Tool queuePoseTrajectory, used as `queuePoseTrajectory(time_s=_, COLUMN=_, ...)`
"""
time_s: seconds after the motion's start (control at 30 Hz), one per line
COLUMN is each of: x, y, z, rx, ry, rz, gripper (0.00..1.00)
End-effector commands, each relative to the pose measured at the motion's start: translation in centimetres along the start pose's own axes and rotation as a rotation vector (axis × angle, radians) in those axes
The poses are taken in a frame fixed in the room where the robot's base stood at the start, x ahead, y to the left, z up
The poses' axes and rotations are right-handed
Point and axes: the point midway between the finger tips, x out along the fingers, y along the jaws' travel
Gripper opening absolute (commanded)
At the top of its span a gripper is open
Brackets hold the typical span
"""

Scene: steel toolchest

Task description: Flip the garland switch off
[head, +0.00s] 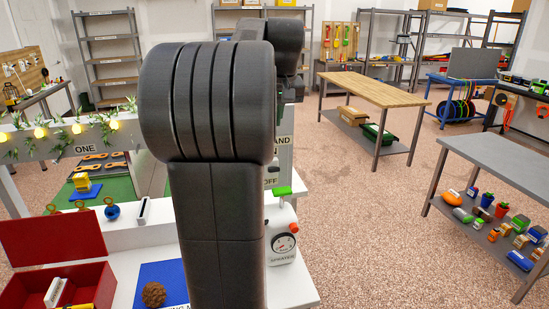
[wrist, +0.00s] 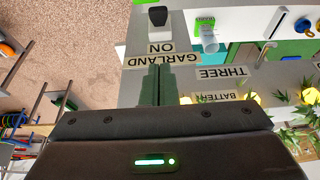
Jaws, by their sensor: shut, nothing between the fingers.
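The garland switch (wrist: 157,15) shows at the top of the wrist view as a dark lever piece on a pale base; which way it is set is hard to tell. The GARLAND ON label (wrist: 162,55) lies between it and my gripper, upside down. My gripper (wrist: 160,70) is shut and empty, its dark green fingers in front of the grey panel by the label. The garland (head: 77,128) has glowing yellow bulbs, also in the wrist view (wrist: 250,97).
A red box (head: 50,235), a blue mat (head: 160,272) with a brown ball and a blue ornament (head: 112,211) are at left. A wooden table (head: 375,90) and grey table (head: 500,165) stand across open floor.

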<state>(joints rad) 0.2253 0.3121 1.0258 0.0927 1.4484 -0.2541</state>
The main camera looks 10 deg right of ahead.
Motion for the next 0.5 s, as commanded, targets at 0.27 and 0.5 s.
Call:
queuePoseTrajectory(time_s=0.27, x=4.3, y=-0.1, z=0.1, rx=0.000, ry=-0.006, rz=-0.002, gripper=0.00)
queuePoseTrajectory(time_s=0.5, x=9.4, y=-0.1, z=0.0, rx=-0.001, ry=-0.005, rz=-0.001, gripper=0.00)
